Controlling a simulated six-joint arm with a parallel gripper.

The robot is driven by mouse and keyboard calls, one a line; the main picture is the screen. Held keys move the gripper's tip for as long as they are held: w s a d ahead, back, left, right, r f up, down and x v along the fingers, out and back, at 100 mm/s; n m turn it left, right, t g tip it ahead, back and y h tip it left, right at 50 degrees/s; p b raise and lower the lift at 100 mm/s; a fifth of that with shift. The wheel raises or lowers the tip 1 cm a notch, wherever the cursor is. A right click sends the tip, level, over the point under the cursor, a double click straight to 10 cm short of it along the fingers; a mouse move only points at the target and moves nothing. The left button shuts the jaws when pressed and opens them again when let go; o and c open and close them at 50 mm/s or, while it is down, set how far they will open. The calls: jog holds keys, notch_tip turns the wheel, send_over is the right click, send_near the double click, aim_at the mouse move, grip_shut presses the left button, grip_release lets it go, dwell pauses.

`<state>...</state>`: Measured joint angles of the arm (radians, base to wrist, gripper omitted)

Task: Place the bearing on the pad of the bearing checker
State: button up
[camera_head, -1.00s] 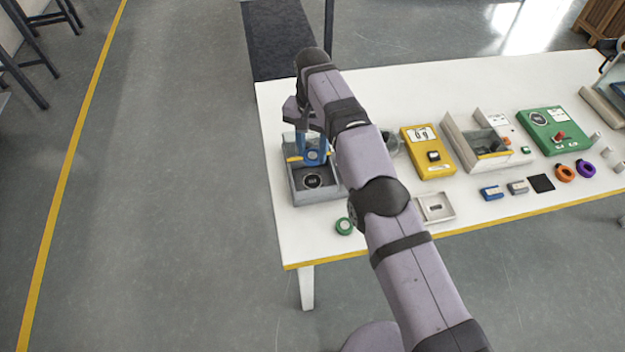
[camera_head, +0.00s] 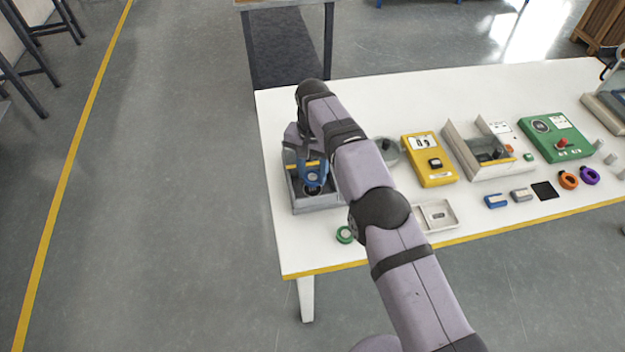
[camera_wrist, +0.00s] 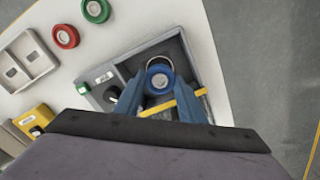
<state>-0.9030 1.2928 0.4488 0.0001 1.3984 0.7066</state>
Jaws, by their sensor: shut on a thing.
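The bearing (camera_wrist: 159,78), a blue ring with a pale grey centre, is between the two blue fingers of my gripper (camera_wrist: 159,88) in the wrist view. The gripper is shut on it. The bearing checker (camera_wrist: 181,56) is a grey open-topped box with a dark floor. In the head view my gripper (camera_head: 313,172) reaches down into the checker (camera_head: 318,206) at the table's left end. The round pad (camera_wrist: 158,62) shows only as a pale-rimmed arc behind the bearing. I cannot tell whether the bearing touches it.
A green ring (camera_head: 345,235) lies just in front of the checker; a red ring (camera_wrist: 66,36) shows near it in the wrist view. A pale tray (camera_head: 437,214) and a yellow device (camera_head: 432,168) stand to the right. A yellow bar (camera_wrist: 172,103) crosses the checker.

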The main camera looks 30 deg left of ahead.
aim_at(312, 177)
jog(key=shift+f+p, duration=0.5)
jog(key=shift+f, duration=1.3)
jog(key=shift+f, duration=0.2)
jog(key=o, duration=1.2)
jog(key=shift+c, duration=0.2)
jog(key=shift+r, duration=0.15)
notch_tip(312, 177, up, 11)
jog(key=shift+f+p, duration=0.1)
jog(key=shift+p, duration=0.85)
jog(key=shift+r+p, duration=0.65)
